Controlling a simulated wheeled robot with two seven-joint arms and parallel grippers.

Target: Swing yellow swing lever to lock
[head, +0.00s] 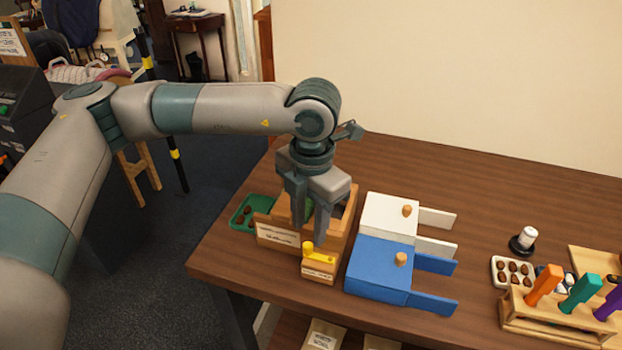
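The yellow swing lever (319,254) sits on top of a small labelled wooden block (317,271) near the table's front edge. A short upright yellow part stands at its left end. My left gripper (310,232) points down just above and behind the lever, in front of a wooden box (277,238). A gap shows between its fingers, and nothing is visible between them. I cannot tell whether a fingertip touches the lever. The gripper and its wrist hide part of the wooden box and what is inside it. My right gripper is not in view.
A blue box (378,271) and a white box (388,217) with wooden knobs stand right of the lever. A green tray (243,212) lies left of the wooden box. A rack (556,318) with coloured handles stands at the right. The table's back middle is clear.

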